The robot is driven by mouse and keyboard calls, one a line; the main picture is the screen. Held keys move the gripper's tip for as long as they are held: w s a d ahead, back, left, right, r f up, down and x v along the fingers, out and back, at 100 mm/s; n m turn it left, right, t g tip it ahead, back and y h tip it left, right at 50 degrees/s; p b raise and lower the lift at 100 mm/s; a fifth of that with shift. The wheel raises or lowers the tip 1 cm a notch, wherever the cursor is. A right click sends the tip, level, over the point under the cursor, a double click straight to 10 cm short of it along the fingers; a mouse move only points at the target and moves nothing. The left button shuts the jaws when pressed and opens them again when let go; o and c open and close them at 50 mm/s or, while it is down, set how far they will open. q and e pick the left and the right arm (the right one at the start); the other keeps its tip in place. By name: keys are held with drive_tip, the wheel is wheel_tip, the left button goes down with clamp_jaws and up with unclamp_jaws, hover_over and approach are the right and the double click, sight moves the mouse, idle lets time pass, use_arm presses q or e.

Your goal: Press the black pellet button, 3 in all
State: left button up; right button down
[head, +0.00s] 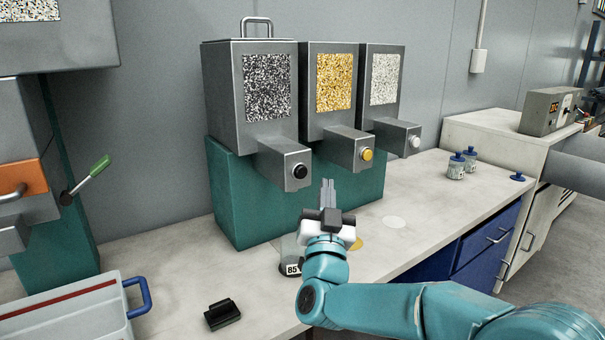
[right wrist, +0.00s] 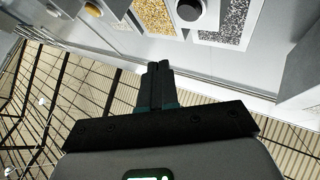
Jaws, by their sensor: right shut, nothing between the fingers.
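The black pellet button (head: 300,171) is a round black knob on the front of the leftmost grey dispenser's spout. It also shows in the right wrist view (right wrist: 189,9), just beyond the fingertips. My right gripper (head: 328,182) is shut and empty, its fingers pointing up, a little right of and below the black button in the head view. I see no clear contact between them. In the right wrist view its fingers (right wrist: 159,66) are together. A container with an "85" label (head: 292,268) stands below the black spout, partly hidden by my gripper. My left gripper is out of view.
The yellow button (head: 367,154) and white button (head: 415,142) sit on the neighbouring dispensers to the right. Blue-lidded jars (head: 456,166) stand farther right. A black block (head: 222,313) and a light box with a blue handle (head: 75,309) are at front left.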

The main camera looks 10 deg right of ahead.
idle(0.6)
drive_tip(key=s+n+g+p, duration=0.1)
drive_tip(key=n+g+p, duration=0.1)
drive_tip(key=p, duration=0.3)
drive_tip(key=s+n+g+p, duration=0.1)
drive_tip(key=n+p, duration=0.4)
drive_tip(key=p, duration=0.1)
drive_tip(key=s+d+n+g+h+p, duration=0.1)
drive_tip(key=n+g+p, duration=0.1)
drive_tip(key=p, duration=0.4)
drive_tip(key=shift+s+d+r+n+g, duration=0.15)
drive_tip(key=shift+s+n+g, duration=0.2)
drive_tip(key=shift+n, duration=0.55)
drive_tip(key=shift+w, duration=0.1)
